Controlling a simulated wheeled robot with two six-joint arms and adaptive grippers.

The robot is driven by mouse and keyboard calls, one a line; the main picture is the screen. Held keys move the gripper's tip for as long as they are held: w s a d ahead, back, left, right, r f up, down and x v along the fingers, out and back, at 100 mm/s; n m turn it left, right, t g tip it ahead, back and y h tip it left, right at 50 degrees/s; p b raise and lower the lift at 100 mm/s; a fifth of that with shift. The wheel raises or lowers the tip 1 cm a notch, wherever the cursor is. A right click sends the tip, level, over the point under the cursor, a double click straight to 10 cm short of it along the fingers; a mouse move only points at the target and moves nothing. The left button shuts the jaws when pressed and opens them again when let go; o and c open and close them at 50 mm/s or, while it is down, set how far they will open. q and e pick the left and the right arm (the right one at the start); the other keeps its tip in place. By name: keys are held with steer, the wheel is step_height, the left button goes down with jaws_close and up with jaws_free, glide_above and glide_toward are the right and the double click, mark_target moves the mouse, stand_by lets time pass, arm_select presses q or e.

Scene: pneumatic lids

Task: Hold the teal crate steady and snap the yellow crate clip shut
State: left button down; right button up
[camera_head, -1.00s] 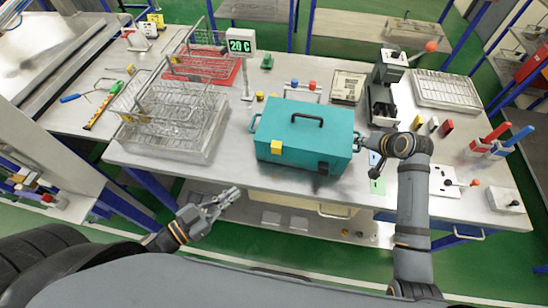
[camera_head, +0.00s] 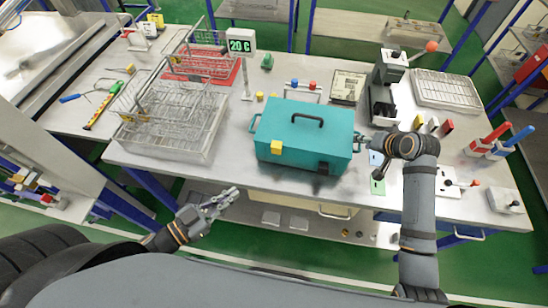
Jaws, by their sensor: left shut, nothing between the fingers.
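The teal crate (camera_head: 312,137) stands on the metal table with its lid down and a black handle on top. The yellow clip (camera_head: 276,147) is on its front face near the left; I cannot tell whether it is latched. A dark clip (camera_head: 322,168) is on the front near the right. My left gripper (camera_head: 229,195) is shut and empty, in front of the table edge, below and left of the crate. My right gripper (camera_head: 366,146) is at the crate's right end by the side handle; its fingers are too hidden to tell their state.
Wire baskets (camera_head: 170,125) stand left of the crate, with a red rack (camera_head: 207,68) behind them. A black press-like device (camera_head: 382,92) stands behind my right gripper. Green and blue cards (camera_head: 377,186) lie near the front edge. A narrow strip before the crate is clear.

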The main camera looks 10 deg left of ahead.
steer(key=v, duration=1)
steer(key=shift+s, duration=0.15)
steer(key=shift+d, duration=0.1)
